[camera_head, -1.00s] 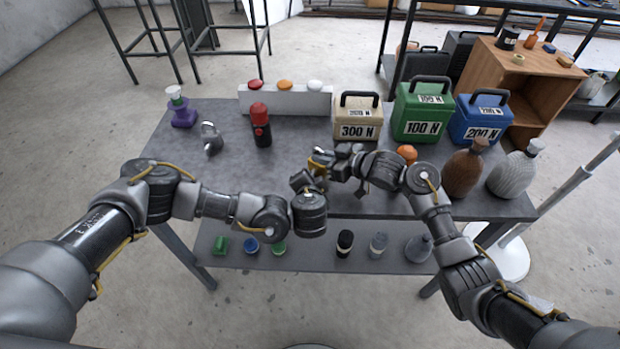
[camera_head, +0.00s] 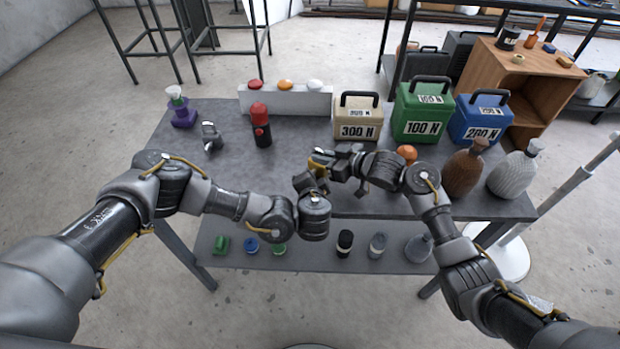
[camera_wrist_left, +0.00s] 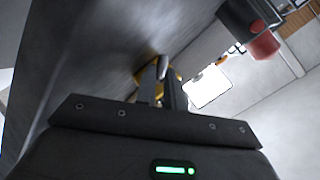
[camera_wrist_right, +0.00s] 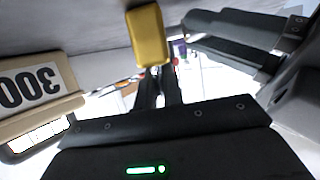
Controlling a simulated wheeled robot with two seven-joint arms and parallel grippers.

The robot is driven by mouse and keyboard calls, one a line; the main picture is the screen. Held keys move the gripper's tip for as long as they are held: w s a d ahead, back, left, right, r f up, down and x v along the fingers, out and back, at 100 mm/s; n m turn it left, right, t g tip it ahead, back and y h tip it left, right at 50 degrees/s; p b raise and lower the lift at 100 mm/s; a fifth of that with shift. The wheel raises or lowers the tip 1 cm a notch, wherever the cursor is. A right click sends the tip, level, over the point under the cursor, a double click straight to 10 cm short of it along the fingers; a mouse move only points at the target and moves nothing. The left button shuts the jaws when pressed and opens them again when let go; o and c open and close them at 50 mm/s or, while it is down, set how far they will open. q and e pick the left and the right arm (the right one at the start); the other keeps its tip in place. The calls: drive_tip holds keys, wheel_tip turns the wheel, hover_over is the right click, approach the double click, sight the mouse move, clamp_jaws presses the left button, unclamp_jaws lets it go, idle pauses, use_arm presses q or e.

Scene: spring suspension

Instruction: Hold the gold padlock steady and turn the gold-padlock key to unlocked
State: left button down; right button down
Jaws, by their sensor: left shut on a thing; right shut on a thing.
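The gold padlock (camera_head: 320,158) is held above the front part of the grey table, small and partly covered by the grippers in the head view. Its gold body (camera_wrist_right: 148,35) shows plainly at my right fingertips in the right wrist view. My right gripper (camera_wrist_right: 160,85) is shut on it. My left gripper (camera_wrist_left: 166,80) is shut on a small silvery piece (camera_wrist_left: 163,68) that looks like the key, with gold just behind it. In the right wrist view my left gripper comes in from the right, close beside the padlock. How far the key is turned is hidden.
The grey table (camera_head: 240,175) carries a beige 300 N case (camera_head: 357,130), green and blue cases, a red-and-black device (camera_head: 261,128), a small grey fixture (camera_head: 211,138) and a purple-based item (camera_head: 182,115). Bottles stand at right. The table's left front is clear.

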idle(0.3)
use_arm(q)
drive_tip(key=c, duration=1.8)
unclamp_jaws()
drive_tip(key=shift+o, duration=0.2)
drive_tip(key=shift+s, duration=0.1)
drive_tip(key=v, duration=1.2)
drive_tip(key=shift+d, duration=0.15)
drive_tip(key=shift+f, duration=0.1)
